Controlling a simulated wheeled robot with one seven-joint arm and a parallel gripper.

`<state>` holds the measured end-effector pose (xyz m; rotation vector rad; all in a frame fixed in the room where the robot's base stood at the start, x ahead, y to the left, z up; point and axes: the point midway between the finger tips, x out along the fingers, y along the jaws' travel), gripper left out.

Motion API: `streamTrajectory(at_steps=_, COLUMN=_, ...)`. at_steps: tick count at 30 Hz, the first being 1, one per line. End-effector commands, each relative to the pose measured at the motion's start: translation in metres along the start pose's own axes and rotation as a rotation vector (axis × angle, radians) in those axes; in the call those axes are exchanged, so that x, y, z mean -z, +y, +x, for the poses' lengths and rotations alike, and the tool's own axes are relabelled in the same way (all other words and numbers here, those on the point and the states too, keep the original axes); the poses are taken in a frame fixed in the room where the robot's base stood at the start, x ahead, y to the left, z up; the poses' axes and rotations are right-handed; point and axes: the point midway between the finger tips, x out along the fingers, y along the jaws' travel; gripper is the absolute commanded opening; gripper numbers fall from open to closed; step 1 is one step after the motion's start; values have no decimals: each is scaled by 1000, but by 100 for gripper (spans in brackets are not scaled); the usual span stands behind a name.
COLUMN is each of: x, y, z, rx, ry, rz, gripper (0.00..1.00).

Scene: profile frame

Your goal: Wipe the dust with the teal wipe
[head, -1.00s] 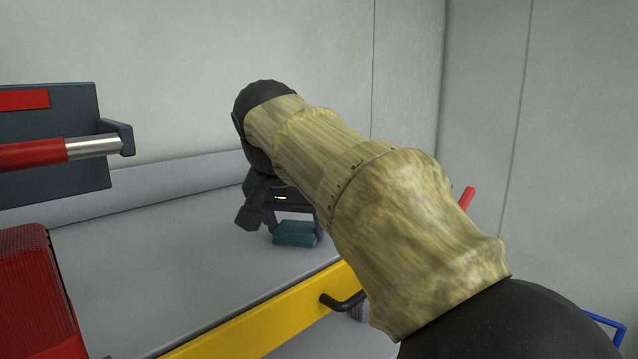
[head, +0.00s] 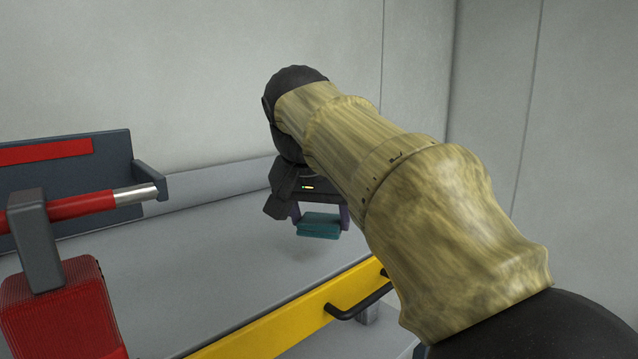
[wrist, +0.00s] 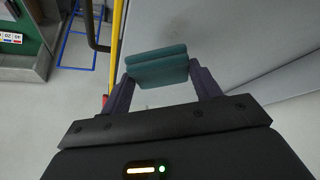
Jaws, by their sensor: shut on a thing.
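The teal wipe (head: 319,225) is a folded, thick pad held between the purple fingers of my gripper (head: 320,215). My gripper is shut on it, over the grey worktop (head: 200,262) near the right end. In the wrist view the wipe (wrist: 157,66) spans the gap between both fingertips, with the grey surface beyond it. I cannot tell whether the wipe touches the worktop.
A yellow rail (head: 290,318) with a black handle (head: 358,302) runs along the worktop's front edge. A red box (head: 62,315) and a red bar with a metal tip (head: 135,195) stand at left. Grey walls close the back and right. Bare worktop lies left of my gripper.

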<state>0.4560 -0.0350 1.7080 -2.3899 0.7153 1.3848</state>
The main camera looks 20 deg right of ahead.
Motion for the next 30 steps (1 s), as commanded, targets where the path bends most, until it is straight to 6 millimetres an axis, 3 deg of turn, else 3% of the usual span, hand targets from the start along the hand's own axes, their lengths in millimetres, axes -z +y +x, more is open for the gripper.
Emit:
streamTrajectory(at_steps=9, x=14, y=0, z=-23, rx=-1, ry=0, rz=1, gripper=41)
streamTrajectory(at_steps=30, x=15, y=2, z=-23, rx=-2, ry=0, rz=4, gripper=41)
